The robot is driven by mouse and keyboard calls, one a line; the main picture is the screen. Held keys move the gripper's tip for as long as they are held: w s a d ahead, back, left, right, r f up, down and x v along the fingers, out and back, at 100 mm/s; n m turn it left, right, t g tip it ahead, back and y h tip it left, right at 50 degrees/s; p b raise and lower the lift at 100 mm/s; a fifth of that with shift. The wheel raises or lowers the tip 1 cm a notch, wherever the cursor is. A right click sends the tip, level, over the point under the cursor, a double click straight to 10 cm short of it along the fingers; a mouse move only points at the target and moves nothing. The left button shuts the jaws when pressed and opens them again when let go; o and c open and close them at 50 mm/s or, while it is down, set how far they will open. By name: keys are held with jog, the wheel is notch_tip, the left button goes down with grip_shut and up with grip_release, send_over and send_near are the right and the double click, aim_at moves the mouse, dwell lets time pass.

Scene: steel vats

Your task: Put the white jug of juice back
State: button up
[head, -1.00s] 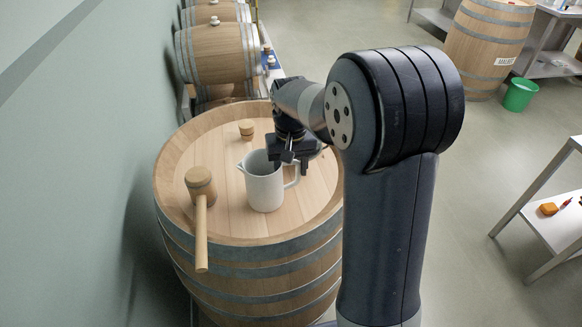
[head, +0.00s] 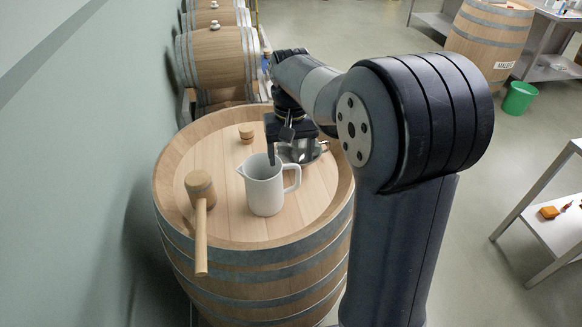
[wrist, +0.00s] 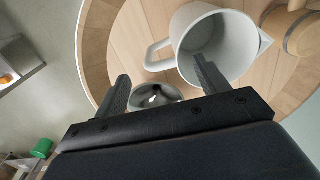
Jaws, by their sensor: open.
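The white jug (head: 264,190) stands upright on the barrel top (head: 226,222), its spout to the left and its handle to the right in the head view. From above in the wrist view, the jug (wrist: 188,45) shows a pale grey inside; I cannot make out juice in it. My gripper (head: 291,150) is open and empty, pointing down just behind and above the jug. In the wrist view, my gripper's (wrist: 160,85) right finger overlaps the jug's mouth and the left finger is clear of the jug. I cannot tell whether that finger is inside the rim.
A steel bowl (head: 303,151) sits behind the jug, partly hidden by my gripper. A wooden mallet (head: 200,205) lies left of the jug, its handle over the barrel's front edge. A small wooden bung (head: 246,132) stands behind. The wall closes the left side.

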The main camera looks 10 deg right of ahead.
aim_at(291, 167)
notch_tip(291, 167, up, 6)
jog(key=shift+f, duration=0.15)
dwell(0.3)
notch_tip(291, 167, down, 12)
jog(key=shift+f, duration=0.15)
jog(key=shift+r, duration=1.95)
